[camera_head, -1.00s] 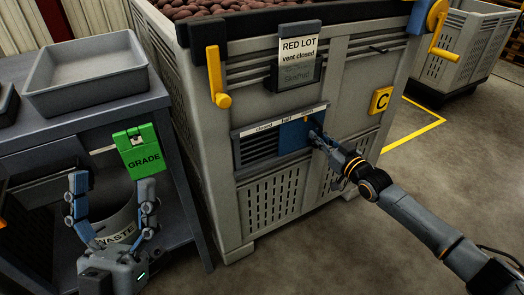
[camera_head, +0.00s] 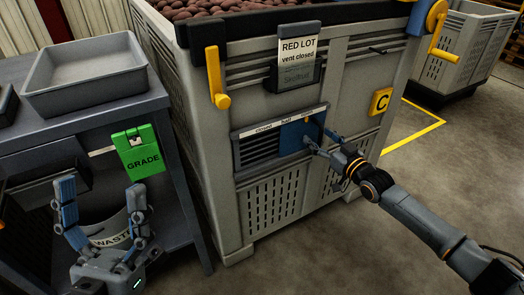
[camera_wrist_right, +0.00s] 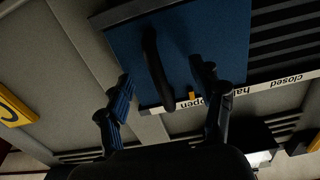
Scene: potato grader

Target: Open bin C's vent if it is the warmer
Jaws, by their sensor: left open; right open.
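Grey bin C (camera_head: 270,190) carries a yellow C plate (camera_head: 380,101). Its vent has a blue shutter (camera_head: 297,134) at the right of the slot, with bare dark louvres (camera_head: 259,147) at the left. The scale strip (camera_wrist_right: 262,93) reads closed, half, open; the yellow pointer (camera_wrist_right: 192,96) is beside "open". The shutter's dark handle (camera_wrist_right: 157,75) stands between the fingers of my right gripper (camera_wrist_right: 163,88), which are apart and not closed on it; the gripper also shows in the head view (camera_head: 327,143). My left gripper (camera_head: 100,208) is open and empty before the table.
A card (camera_head: 298,50) on the bin reads "RED LOT vent closed". A grey table (camera_head: 85,115) at left holds an empty tray (camera_head: 85,75), with a green GRADE tag (camera_head: 141,150) and a waste bin (camera_head: 112,232) below. Another bin (camera_head: 462,50) stands behind at right.

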